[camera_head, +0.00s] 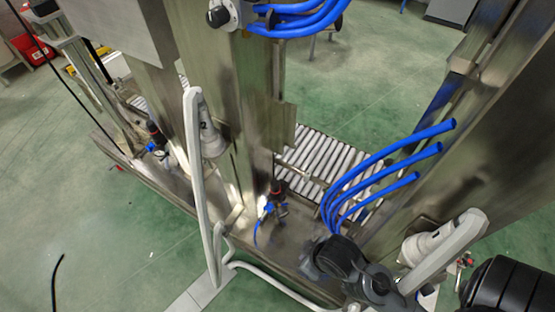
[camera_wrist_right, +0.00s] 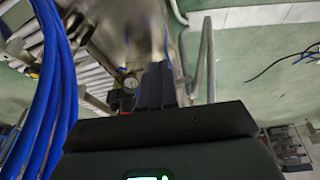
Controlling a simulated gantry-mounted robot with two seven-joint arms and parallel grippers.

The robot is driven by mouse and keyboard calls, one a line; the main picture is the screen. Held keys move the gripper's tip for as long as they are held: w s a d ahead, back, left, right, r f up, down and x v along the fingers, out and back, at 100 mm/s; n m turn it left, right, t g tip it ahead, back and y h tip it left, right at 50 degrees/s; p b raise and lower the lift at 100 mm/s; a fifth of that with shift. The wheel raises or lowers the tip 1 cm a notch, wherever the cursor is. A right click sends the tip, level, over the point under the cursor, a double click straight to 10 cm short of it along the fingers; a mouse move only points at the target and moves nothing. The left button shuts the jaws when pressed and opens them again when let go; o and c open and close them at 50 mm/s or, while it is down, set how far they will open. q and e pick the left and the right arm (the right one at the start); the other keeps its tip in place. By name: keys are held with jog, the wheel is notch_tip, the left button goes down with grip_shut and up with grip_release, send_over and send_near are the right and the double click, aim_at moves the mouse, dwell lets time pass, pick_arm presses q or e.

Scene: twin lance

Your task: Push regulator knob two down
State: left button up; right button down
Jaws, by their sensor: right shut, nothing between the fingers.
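Two regulators with black knobs show in the head view. One knob (camera_head: 277,187) is at the middle, above a blue fitting beside the steel post. The other knob (camera_head: 154,130), with a red ring, is farther left. I see no number on either knob. My right gripper (camera_head: 312,258) is low, right of and apart from the middle regulator. In the right wrist view, its dark fingers (camera_wrist_right: 156,84) are together with nothing between them. A round gauge (camera_wrist_right: 130,83) and a black knob (camera_wrist_right: 118,101) show just left of the fingers, partly hidden. My left gripper is not in view.
Blue hoses (camera_head: 360,178) arch close above my right gripper. A white lance marked 2 (camera_head: 210,135) hangs by the middle post; another white lance (camera_head: 430,243) is at right. A roller conveyor (camera_head: 325,158) lies behind. Steel posts crowd the middle regulator.

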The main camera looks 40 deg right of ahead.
notch_tip(320, 180, up, 16)
jog(key=w+p, duration=0.1)
jog(key=p, duration=1.3)
jog(key=n+p, duration=0.2)
jog(key=p, duration=0.4)
send_over(275, 183)
jog(key=s, duration=0.1)
jog(key=shift+g+y, duration=0.3)
jog(key=shift+y, duration=0.1)
notch_tip(275, 183, down, 13)
jog(key=shift+d+r, duration=0.1)
jog(key=shift+d, duration=0.05)
jog(key=shift+f+b, duration=0.5)
jog(key=shift+f, duration=0.35)
